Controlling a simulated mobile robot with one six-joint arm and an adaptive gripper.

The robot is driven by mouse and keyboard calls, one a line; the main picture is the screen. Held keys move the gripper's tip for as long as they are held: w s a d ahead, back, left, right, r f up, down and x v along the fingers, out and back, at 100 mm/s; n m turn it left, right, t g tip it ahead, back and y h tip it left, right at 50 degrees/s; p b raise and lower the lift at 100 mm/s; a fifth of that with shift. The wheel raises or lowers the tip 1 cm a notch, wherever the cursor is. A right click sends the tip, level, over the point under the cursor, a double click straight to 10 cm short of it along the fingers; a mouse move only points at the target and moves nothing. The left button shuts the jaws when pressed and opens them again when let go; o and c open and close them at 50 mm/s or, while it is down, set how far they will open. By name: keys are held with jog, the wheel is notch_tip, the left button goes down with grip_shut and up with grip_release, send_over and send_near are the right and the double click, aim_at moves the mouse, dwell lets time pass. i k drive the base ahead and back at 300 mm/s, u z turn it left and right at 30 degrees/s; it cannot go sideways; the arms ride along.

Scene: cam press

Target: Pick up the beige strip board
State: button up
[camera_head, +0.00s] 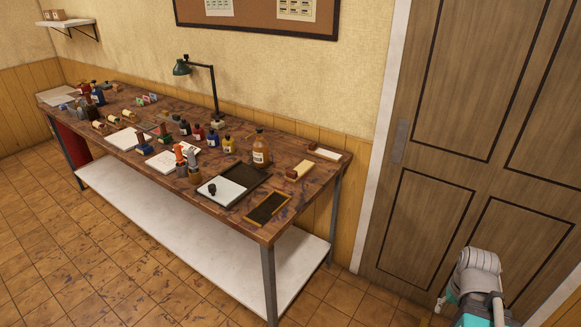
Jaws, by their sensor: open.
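A beige strip-like board (299,170) lies near the right end of the wooden workbench, with a dark reddish-brown piece at its left end. A paler, whitish strip (324,153) lies behind it near the back right corner, also with a brown piece by its left end. I cannot tell for certain which of the two is the beige strip board. Part of my arm (477,272) shows at the lower right, on the floor side near the door and well apart from the bench. My gripper is not in view.
The workbench (313,196) also holds an amber bottle (261,149), a black tray (243,179), a tan-framed dark panel (267,208), a desk lamp (214,95) and several small bottles. A wooden door (455,130) stands right. Tiled floor (100,270) in front is clear.

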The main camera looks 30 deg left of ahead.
aim_at(293, 176)
jog(key=u, duration=0.25)
jog(key=i, duration=1.2)
jog(key=u, duration=0.25)
